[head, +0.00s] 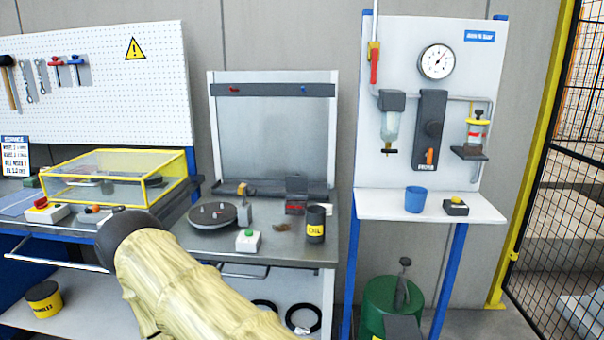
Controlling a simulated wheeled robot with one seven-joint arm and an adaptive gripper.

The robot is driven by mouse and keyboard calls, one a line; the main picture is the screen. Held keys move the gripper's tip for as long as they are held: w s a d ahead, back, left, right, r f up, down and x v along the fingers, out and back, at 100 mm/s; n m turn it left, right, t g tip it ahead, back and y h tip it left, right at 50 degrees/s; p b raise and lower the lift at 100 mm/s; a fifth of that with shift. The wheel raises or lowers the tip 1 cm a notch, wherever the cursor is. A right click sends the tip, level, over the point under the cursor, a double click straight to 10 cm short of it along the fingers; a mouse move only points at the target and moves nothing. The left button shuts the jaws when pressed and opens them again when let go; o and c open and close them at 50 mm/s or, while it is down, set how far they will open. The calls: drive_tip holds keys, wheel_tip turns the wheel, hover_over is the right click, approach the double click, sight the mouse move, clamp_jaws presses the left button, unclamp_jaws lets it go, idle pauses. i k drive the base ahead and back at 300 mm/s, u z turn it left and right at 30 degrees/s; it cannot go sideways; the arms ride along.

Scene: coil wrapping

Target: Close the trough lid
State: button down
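I cannot pick out a trough lid for certain. A clear box with a yellow frame (160,186) sits over a dark disc on the left bench, and it looks shut. On the middle bench, a dark ledge (232,188) runs along the foot of an upright grey panel (275,136); I cannot tell if either is part of a trough. My arm, in a pale yellow sleeve, reaches up from the bottom toward the left bench. Its dark end (126,236) is in front of that bench's edge. The fingers are hidden or cannot be made out.
The middle bench holds a dark turntable (212,215), a green-button box (248,240) and an oil can (316,223). A blue cup (415,199) stands on the right shelf (380,207). A green drum (378,305) is on the floor. A mesh fence (575,130) bounds the right.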

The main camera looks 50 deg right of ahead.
sight(297, 182)
drive_tip(key=k, duration=0.45)
drive_tip(key=z, duration=0.95)
drive_tip(key=i, duration=0.5)
